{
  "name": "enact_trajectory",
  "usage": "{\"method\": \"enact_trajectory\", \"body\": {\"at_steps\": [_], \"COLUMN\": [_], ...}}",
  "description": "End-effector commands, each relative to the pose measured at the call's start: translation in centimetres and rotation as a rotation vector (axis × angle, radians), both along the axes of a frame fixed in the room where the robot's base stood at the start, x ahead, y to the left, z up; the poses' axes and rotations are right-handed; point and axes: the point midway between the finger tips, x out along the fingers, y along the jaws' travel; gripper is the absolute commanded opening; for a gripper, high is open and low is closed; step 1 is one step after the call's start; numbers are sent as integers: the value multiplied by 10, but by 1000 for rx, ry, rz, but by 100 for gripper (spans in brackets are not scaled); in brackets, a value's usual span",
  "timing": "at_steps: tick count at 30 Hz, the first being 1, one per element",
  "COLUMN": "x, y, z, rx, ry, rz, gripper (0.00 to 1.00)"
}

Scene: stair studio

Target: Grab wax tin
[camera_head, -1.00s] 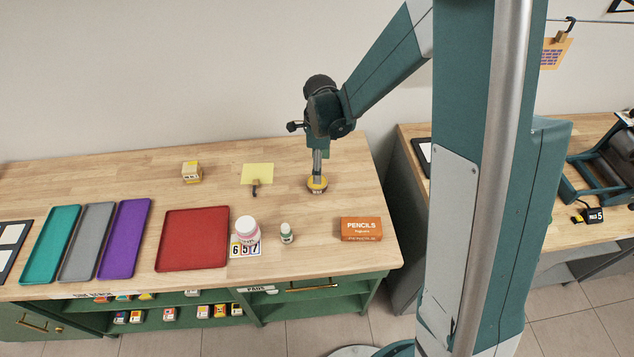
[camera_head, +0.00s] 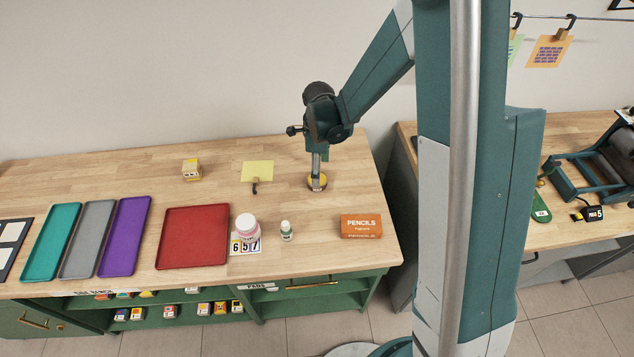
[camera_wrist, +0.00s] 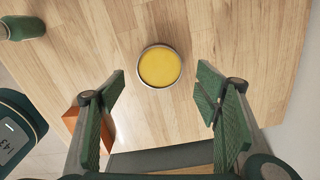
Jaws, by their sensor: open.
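The wax tin is a short round tin with a yellow top (camera_head: 309,182) on the wooden bench, near its right end. In the wrist view the tin (camera_wrist: 160,64) shows whole, with a grey rim, just ahead of the fingertips and centred between their lines. My gripper (camera_wrist: 160,82) is open and empty, with green ridged pads on both sides. In the head view my gripper (camera_head: 316,172) points down over the tin and hides part of it. I cannot tell the exact height gap.
A yellow note (camera_head: 257,171) lies left of the tin. A red tray (camera_head: 193,237) is further left. Bare wood surrounds the tin.

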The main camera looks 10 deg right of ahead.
Motion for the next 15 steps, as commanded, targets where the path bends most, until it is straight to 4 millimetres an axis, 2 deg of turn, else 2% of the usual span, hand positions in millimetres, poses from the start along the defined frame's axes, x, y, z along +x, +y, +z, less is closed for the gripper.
{"method": "enact_trajectory", "body": {"at_steps": [15], "x": [0], "y": [1], "z": [-6], "rx": [0], "ry": [0], "rz": [0], "gripper": [63]}}
